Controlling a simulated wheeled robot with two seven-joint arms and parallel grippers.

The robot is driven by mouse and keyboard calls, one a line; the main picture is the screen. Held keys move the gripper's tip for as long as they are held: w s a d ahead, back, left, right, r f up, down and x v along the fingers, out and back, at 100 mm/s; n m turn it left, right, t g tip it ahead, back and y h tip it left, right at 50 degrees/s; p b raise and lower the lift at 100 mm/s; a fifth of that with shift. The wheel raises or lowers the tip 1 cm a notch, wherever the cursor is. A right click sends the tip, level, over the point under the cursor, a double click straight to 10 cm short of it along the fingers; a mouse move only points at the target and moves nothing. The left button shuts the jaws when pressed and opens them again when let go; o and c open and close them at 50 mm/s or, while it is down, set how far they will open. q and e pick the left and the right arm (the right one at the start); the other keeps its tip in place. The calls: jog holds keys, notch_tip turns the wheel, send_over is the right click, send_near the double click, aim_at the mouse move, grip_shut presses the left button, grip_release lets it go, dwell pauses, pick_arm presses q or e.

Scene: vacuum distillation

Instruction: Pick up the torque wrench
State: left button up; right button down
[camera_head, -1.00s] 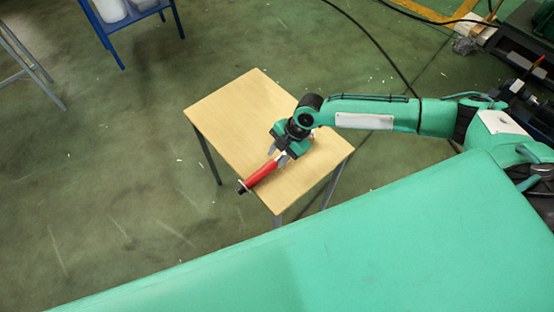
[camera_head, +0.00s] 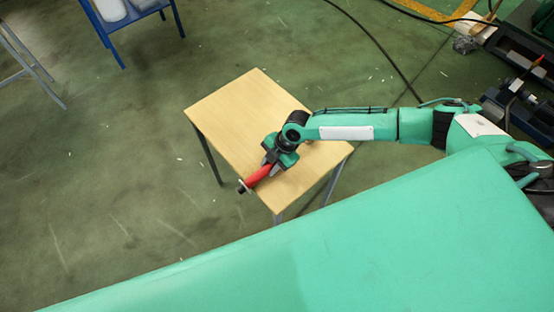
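The torque wrench (camera_head: 259,175) has a red handle and a dark end that reaches past the near-left edge of the small wooden table (camera_head: 230,112). The rest of it is hidden under my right gripper. My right gripper (camera_head: 271,168) is low over the red handle, with one finger on each side of it. The fingers look apart; contact with the handle is too small to make out. My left gripper is not in view.
A large green surface (camera_head: 330,250) fills the lower right. A blue stand (camera_head: 130,18) with white containers is at the top left. A black cable (camera_head: 375,42) lies on the floor. Dark equipment (camera_head: 520,105) is at the far right. The floor left of the table is clear.

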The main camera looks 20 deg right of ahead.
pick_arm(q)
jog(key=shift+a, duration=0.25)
pick_arm(e)
jog(key=shift+r, duration=0.1)
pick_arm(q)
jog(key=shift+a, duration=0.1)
pick_arm(e)
jog(key=shift+w+r, duration=0.1)
